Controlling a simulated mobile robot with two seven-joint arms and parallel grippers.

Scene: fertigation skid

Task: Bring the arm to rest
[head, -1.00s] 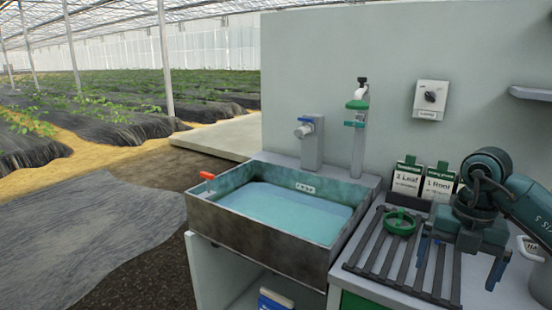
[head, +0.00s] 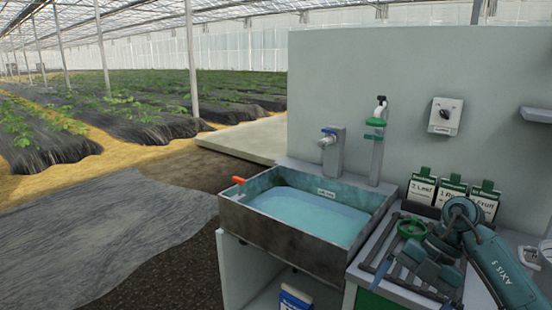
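My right arm (head: 500,262) comes in from the lower right. Its gripper (head: 418,284) hangs low over the slatted rack (head: 376,243) beside the sink, with its two fingers apart. I see nothing held between them, though the gripper body hides part of the gap. A green handwheel (head: 411,228) lies on the rack just behind the gripper. My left arm and gripper are not in view.
A water-filled sink (head: 300,240) with an orange-red lever (head: 238,180) stands left of the rack. A grey tap (head: 333,150) and green-collared pipe (head: 376,145) rise behind it. Label cards (head: 421,192) line the wall, below a switch box (head: 445,116). Open floor lies left.

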